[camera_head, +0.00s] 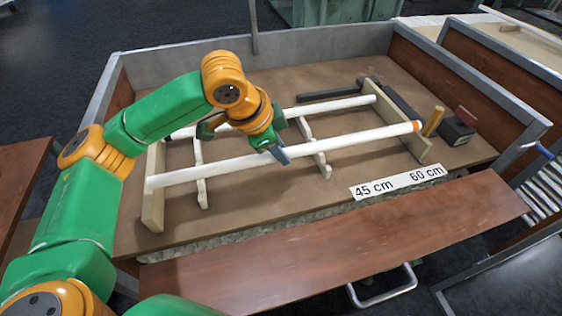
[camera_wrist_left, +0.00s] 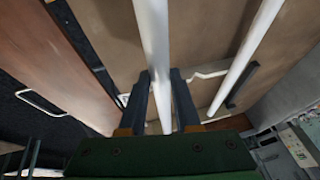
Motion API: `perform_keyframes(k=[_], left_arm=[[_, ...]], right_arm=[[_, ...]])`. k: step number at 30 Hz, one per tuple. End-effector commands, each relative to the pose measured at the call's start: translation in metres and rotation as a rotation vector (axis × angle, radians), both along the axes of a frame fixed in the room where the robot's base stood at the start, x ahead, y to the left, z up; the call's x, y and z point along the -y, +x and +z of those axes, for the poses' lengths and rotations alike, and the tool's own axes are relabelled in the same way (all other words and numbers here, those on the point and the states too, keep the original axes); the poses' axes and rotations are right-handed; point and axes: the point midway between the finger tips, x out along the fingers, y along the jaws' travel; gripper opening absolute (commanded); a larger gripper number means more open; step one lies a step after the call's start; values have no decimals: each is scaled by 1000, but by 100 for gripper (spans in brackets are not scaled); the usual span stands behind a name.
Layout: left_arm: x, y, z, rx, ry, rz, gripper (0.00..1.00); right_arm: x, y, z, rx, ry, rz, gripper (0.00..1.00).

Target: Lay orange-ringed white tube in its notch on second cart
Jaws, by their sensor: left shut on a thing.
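The orange-ringed white tube (camera_head: 355,139) is the nearer of two tubes. Its orange ring is at the right end, over the right wooden rest (camera_head: 412,142), and its left end is at the left wooden rest (camera_head: 153,213). My left gripper (camera_head: 278,150) is shut on it near mid-length. In the left wrist view the tube (camera_wrist_left: 152,50) runs between the two dark fingers (camera_wrist_left: 161,100). I cannot tell whether the tube touches the bottoms of the notches. My right gripper is not in view.
A second white tube (camera_head: 330,105) lies behind, roughly parallel. Thin wooden supports (camera_head: 316,148) stand between the end rests. A yellow peg (camera_head: 433,121) and a black block (camera_head: 457,132) stand at right. Raised cart walls (camera_head: 455,65) border the bed.

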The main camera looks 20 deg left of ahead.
Motion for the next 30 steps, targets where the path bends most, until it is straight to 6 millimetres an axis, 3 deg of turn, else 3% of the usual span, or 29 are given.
perform_keyframes(k=[3,5,26,27,29,30], left_arm=[[2,-1,-27,-4,2,1,0],[2,-1,-35,-4,1,-1,0],[2,-1,-45,-1,1,-2,0],[2,-1,-45,-1,1,-2,42],[2,-1,-45,-1,1,-1,58],[2,-1,-45,-1,1,-1,61]], right_arm=[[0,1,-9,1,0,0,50],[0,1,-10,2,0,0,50],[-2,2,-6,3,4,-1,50],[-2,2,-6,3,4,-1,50],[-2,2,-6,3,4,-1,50],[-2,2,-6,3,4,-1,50]])
